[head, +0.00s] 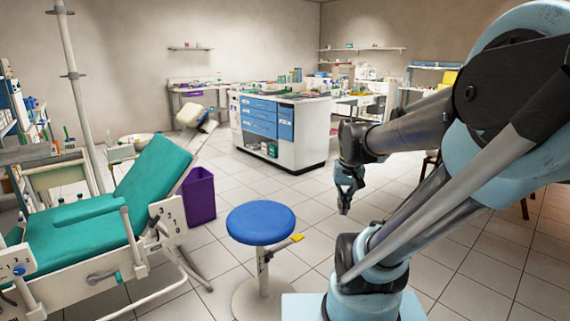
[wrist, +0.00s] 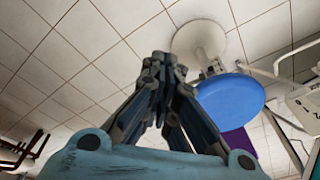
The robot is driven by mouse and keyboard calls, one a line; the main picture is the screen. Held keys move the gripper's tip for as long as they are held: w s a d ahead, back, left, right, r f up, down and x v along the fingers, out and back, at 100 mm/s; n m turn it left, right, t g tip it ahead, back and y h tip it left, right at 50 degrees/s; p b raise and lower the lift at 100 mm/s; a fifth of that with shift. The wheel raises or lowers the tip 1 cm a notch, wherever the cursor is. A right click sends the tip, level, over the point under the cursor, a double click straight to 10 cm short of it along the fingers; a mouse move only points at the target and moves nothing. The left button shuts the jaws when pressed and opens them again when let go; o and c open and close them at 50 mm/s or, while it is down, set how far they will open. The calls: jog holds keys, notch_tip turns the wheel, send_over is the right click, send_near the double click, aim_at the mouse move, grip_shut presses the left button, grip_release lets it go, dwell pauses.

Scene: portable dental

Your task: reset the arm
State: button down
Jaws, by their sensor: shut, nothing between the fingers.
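My gripper (head: 346,200) hangs at the end of my arm in the head view, to the right of the blue stool and above the tiled floor. Its fingers point down. In the wrist view my gripper (wrist: 160,68) is seen with its fingertips together and nothing between them. My arm reaches in from the right side of the head view, folded at the elbow.
A blue round stool (head: 260,223) stands close by at centre front. A teal dental chair (head: 150,180) fills the left, with a purple bin (head: 199,196) behind the stool. A white cabinet with blue drawers (head: 311,130) stands farther back. Tiled floor is open between.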

jog(key=s+f+n, duration=0.1)
jog(key=s+f, duration=0.4)
jog(key=s, duration=0.3)
jog(key=shift+d+f, duration=0.25)
jog(key=shift+d, duration=0.05)
jog(key=shift+w+f, duration=0.2)
jog(key=shift+w, duration=0.2)
